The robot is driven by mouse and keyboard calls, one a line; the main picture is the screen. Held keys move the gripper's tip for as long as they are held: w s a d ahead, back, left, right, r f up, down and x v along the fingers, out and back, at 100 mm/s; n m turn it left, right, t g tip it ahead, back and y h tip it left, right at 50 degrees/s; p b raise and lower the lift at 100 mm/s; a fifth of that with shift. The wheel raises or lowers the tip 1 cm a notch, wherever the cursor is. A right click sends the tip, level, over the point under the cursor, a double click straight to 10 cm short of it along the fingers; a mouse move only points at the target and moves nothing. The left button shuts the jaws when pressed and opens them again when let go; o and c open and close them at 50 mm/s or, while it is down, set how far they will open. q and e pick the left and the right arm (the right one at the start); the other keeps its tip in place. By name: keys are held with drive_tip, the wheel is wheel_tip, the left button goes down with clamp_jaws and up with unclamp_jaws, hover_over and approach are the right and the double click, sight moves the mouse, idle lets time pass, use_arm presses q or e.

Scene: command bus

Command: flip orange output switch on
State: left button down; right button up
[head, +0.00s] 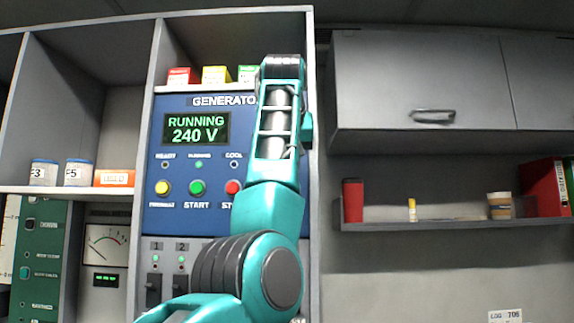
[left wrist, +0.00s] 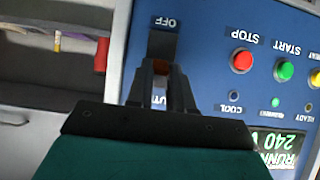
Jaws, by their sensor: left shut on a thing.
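The orange output switch (left wrist: 161,66) shows as a small dark orange piece between the fingertips in the left wrist view, which is upside down. My left gripper (left wrist: 161,70) is shut on it. An OFF label (left wrist: 166,22) shows on the switch plate beyond the fingertips; the output label is mostly hidden behind the fingers. In the head view my left arm covers the right part of the blue generator panel (head: 215,220), hiding the switch and the fingers. The generator display (head: 195,129) reads RUNNING 240 V. My right gripper is not in view.
The red stop button (left wrist: 242,60) and green start button (left wrist: 286,70) sit beside the switch. Small boxes (head: 215,75) stand above the panel. Switches 1 and 2 (head: 153,288) are below it. A shelf (head: 440,226) and cabinet (head: 420,80) are at the right.

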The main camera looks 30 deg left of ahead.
use_arm(q)
drive_tip(key=shift+r, duration=0.1)
idle(0.3)
drive_tip(key=c, duration=1)
unclamp_jaws()
drive_tip(key=v, duration=1.2)
drive_tip(key=shift+s+d+r, duration=0.15)
drive_tip(key=shift+d+r, duration=0.05)
drive_tip(key=shift+r, duration=0.2)
